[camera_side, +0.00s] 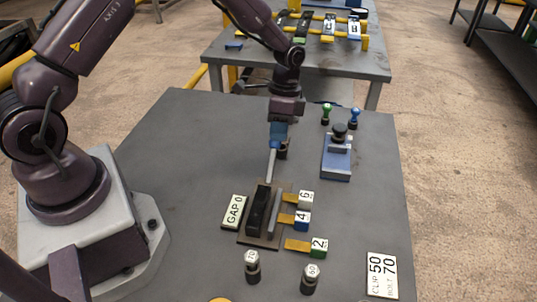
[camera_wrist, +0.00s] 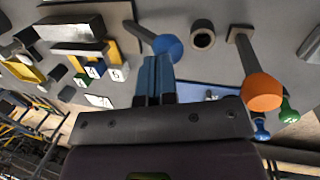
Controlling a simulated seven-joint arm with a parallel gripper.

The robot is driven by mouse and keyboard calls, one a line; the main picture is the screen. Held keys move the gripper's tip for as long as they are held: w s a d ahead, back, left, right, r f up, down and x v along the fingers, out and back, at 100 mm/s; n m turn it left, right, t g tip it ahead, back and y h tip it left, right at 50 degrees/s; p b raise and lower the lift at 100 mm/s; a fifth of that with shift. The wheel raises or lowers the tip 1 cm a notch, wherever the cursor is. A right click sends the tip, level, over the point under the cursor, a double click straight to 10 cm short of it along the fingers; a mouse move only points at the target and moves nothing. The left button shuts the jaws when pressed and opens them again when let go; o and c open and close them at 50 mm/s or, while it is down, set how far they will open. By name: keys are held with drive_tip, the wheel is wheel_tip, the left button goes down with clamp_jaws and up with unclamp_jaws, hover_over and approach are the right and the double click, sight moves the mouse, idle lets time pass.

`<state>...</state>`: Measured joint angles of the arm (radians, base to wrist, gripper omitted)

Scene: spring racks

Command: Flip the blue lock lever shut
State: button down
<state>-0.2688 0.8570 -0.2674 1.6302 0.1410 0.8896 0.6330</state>
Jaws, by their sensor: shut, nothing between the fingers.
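The blue lock lever has a grey rod and a blue ball knob (camera_wrist: 168,47) in the wrist view. In the side view a pale rod (camera_side: 271,166), which looks like this lever, rises from the rack's far end toward my gripper. My gripper (camera_side: 276,141) has blue fingers and points down above the table. Its fingers are shut and empty. In the wrist view the fingertips (camera_wrist: 155,62) are right beside the blue knob; I cannot tell whether they touch it. The rack (camera_side: 262,210) has a dark block on a brown plate.
Numbered blocks on yellow tabs (camera_side: 300,219) line the rack's right side, and a GAP 0 plate (camera_side: 234,212) lies left. Two marked cylinders (camera_side: 252,267) stand in front. A blue-grey fixture (camera_side: 337,165) stands right. An orange-knobbed lever (camera_wrist: 262,92) is near my gripper in the wrist view.

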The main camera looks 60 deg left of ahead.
drive_tip(key=shift+w+a+f, duration=0.3)
drive_tip(key=shift+w+f, duration=0.05)
drive_tip(key=shift+f, duration=0.15)
idle(0.4)
drive_tip(key=w+a+v, duration=0.1)
drive_tip(key=w+v, duration=0.1)
drive_tip(key=v, duration=1)
